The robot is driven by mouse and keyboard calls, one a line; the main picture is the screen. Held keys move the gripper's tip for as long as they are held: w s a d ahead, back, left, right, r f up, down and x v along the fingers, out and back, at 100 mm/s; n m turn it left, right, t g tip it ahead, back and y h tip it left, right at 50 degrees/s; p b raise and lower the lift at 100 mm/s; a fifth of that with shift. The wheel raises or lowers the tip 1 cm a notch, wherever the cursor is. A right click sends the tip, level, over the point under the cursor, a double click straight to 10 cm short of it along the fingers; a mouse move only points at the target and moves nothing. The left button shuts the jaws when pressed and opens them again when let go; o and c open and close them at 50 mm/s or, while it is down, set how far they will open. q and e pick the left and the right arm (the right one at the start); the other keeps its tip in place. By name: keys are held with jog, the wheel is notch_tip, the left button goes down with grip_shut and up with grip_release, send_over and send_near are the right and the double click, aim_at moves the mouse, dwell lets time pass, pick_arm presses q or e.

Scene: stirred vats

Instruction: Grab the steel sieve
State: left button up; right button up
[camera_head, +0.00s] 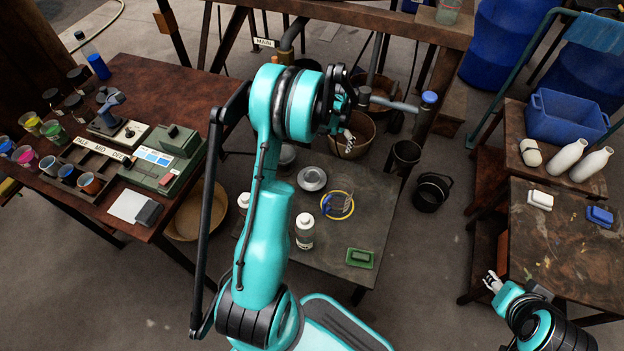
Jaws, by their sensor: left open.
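A round, shiny steel piece (312,178) with a wide rim lies on the low dark table (375,190). It looks like the steel sieve, but I cannot make out any mesh. A yellow ring (350,208) with a small greyish, blue-edged thing inside it lies just right of and nearer than it. My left gripper (349,142) is open, above and beyond the far side of the low table, apart from the steel piece. Its fingers are small and partly hidden by the wrist. My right gripper (492,282) is at the lower right, beside the right table; its finger gap is unclear.
White bottles (304,231) stand at the low table's left side, partly behind my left arm. A green tray with a block (360,258) lies at its near right corner. Buckets (431,192) stand beyond and right. The left bench (150,80) holds cups and instruments.

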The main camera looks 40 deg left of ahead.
pick_arm(q)
jog(key=s+a+f+g, duration=0.1)
jog(key=a+f, duration=0.2)
jog(key=f, duration=0.5)
jog(key=a+f, duration=0.4)
jog(key=f, duration=0.3)
send_over(312, 179)
jog(key=shift+g+h, duration=0.3)
jog(key=f, duration=0.5)
jog(key=shift+w+a+f+b, duration=0.1)
jog(key=shift+w+f+b, duration=0.2)
jog(key=shift+w+f, duration=0.1)
jog(key=f+b, duration=0.1)
jog(key=f, duration=0.2)
jog(key=f+b, duration=0.1)
jog(key=f, duration=0.1)
jog(key=shift+s+b, duration=0.3)
jog(key=shift+b, duration=0.05)
jog(key=shift+r, duration=0.1)
jog(key=c, duration=0.9)
jog(key=shift+r, duration=0.1)
jog(key=c, duration=0.3)
jog(key=shift+c, duration=0.2)
